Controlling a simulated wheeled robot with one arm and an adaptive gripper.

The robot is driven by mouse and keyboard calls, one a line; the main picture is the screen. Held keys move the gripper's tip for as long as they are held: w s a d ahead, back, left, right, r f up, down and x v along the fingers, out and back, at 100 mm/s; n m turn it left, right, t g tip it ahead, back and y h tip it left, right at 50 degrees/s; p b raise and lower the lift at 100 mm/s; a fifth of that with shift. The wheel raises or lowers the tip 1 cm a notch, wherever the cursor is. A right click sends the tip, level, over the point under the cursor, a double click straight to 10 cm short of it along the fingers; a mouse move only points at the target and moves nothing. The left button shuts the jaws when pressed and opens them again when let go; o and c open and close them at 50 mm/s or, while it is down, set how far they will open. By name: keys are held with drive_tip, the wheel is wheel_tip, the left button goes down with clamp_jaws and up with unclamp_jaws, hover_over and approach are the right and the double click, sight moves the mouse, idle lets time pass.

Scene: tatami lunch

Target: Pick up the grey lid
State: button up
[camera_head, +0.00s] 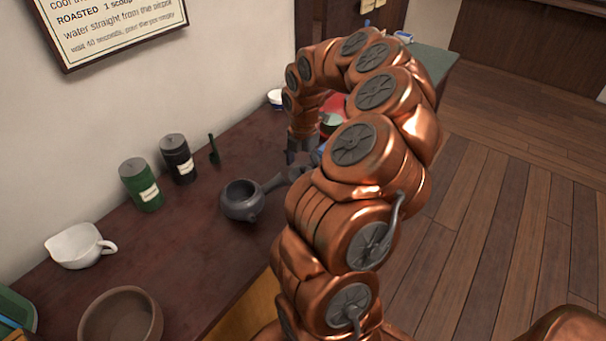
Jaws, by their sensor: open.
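A dark grey side-handled teapot (243,203) stands on the dark counter with its top open. A small grey piece (297,173) shows just right of its handle and may be the grey lid; my arm partly covers it, so I cannot tell for sure. My gripper (302,154) points down above the counter, just behind that grey piece in the picture. Its jaws are open, and I see nothing held between them. My copper arm hides much of the counter to the right.
A green canister (141,185) and a black canister (178,159) stand along the wall, with a dark scoop (214,150) beside them. A white spouted cup (80,246) and a brown bowl (121,318) are nearer. A white cup (275,99) stands farther back.

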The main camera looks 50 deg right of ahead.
drive_tip(key=shift+f, duration=0.5)
drive_tip(key=shift+c, duration=0.2)
clamp_jaws()
